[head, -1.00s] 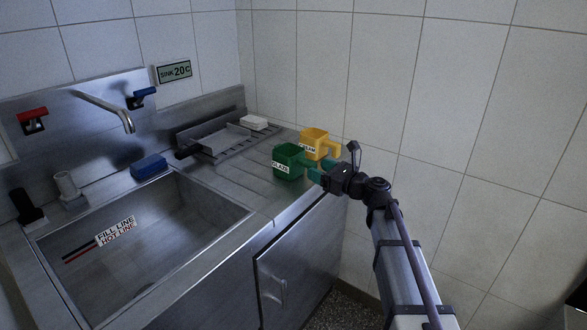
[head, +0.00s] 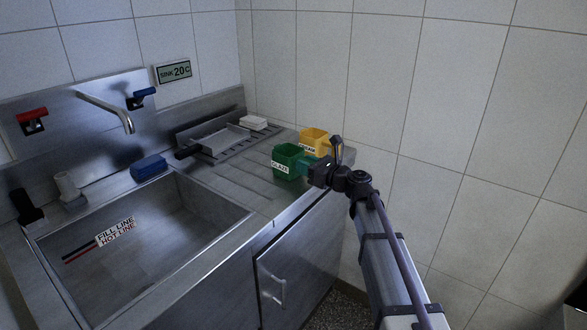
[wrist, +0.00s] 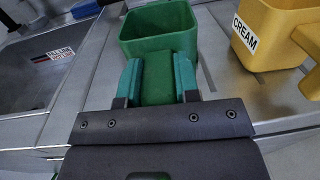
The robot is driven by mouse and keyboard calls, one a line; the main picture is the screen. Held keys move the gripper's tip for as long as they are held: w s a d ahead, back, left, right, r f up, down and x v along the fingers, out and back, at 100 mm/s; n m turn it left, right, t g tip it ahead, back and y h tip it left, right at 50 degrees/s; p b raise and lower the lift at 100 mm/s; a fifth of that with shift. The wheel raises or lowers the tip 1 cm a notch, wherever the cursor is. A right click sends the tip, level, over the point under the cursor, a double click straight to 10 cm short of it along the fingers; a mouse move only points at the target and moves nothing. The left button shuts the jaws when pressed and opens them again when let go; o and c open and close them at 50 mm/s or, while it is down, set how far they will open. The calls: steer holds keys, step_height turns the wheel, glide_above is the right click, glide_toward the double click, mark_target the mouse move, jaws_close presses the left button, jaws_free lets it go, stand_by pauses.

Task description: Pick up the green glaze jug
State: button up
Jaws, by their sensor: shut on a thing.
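The green glaze jug (head: 289,162) stands upright on the steel draining surface beside the sink, its GLAZE label facing the sink side. In the wrist view the jug (wrist: 158,28) is straight ahead, open at the top. My gripper (head: 308,168) reaches it from the right. In the wrist view my gripper's teal fingers (wrist: 157,80) sit on both sides of the jug's green handle (wrist: 157,77) and are shut on it. I cannot tell whether the jug's base is clear of the surface.
A yellow jug labelled CREAM (head: 314,139) stands close behind the green one, and also shows at right in the wrist view (wrist: 270,35). The sink basin (head: 140,235) lies left. A dish rack (head: 222,139) and white block (head: 253,123) stand behind. Tiled walls bound the back and right.

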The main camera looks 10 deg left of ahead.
jaws_close()
steer(key=shift+r, duration=0.1)
step_height(320, 180, up, 10)
steer(key=p, duration=1)
steer(key=shift+r, duration=0.1)
steer(key=shift+f, duration=0.2)
steer(key=shift+o, duration=1)
jaws_free()
steer(key=c, duration=0.5)
